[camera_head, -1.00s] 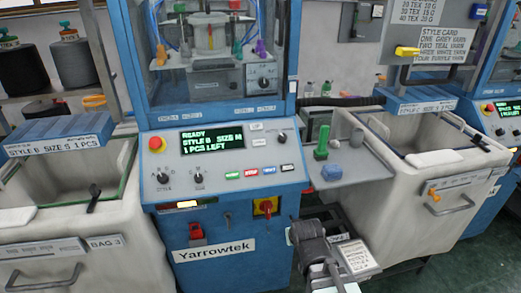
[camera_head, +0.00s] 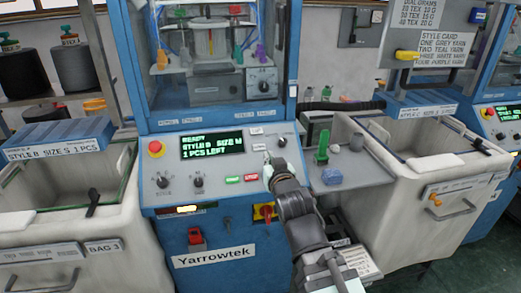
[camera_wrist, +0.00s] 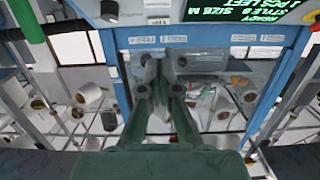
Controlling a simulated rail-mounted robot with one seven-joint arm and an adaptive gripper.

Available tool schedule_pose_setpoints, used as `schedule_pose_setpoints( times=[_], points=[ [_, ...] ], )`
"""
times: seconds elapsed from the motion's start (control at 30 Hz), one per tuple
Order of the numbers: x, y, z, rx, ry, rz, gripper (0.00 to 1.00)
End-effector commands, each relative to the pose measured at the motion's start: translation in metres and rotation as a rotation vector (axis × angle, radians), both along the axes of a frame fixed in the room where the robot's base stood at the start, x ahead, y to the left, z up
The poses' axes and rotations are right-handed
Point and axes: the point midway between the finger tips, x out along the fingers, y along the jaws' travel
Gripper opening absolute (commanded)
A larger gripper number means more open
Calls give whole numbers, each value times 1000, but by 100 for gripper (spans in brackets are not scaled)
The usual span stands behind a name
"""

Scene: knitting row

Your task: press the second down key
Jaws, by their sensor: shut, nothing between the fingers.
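The control panel (camera_head: 215,165) of the blue Yarrowtek machine carries a row of coloured keys. A green key (camera_head: 233,180) and a red key (camera_head: 250,178) show; keys to their right are covered by my gripper. Two small pale plates, an upper one (camera_head: 257,131) and a lower one (camera_head: 263,145), sit right of the display; their marks are too small to read. I cannot tell which one is a down key. My gripper (camera_head: 267,158) is shut and empty, its tips over the panel's right part. Contact cannot be judged. Its fingers also show in the wrist view (camera_wrist: 162,72).
The green-lit display (camera_head: 212,145) reads ready, style B, size M, 1 pcs left. A red round button (camera_head: 155,149) and black knobs (camera_head: 197,182) are nearby. A grey side shelf (camera_head: 350,172) holds a green object (camera_head: 322,148). Bins stand on both sides.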

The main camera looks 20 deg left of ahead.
Motion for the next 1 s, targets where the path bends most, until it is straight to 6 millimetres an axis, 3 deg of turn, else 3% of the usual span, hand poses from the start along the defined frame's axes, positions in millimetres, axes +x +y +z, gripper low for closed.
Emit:
schedule_pose_setpoints(
  times=[0.43,1.0],
  points=[
    [3,1,1,-3,5,-2,0],
    [20,12,2,-4,7,-3,0]
  ],
)
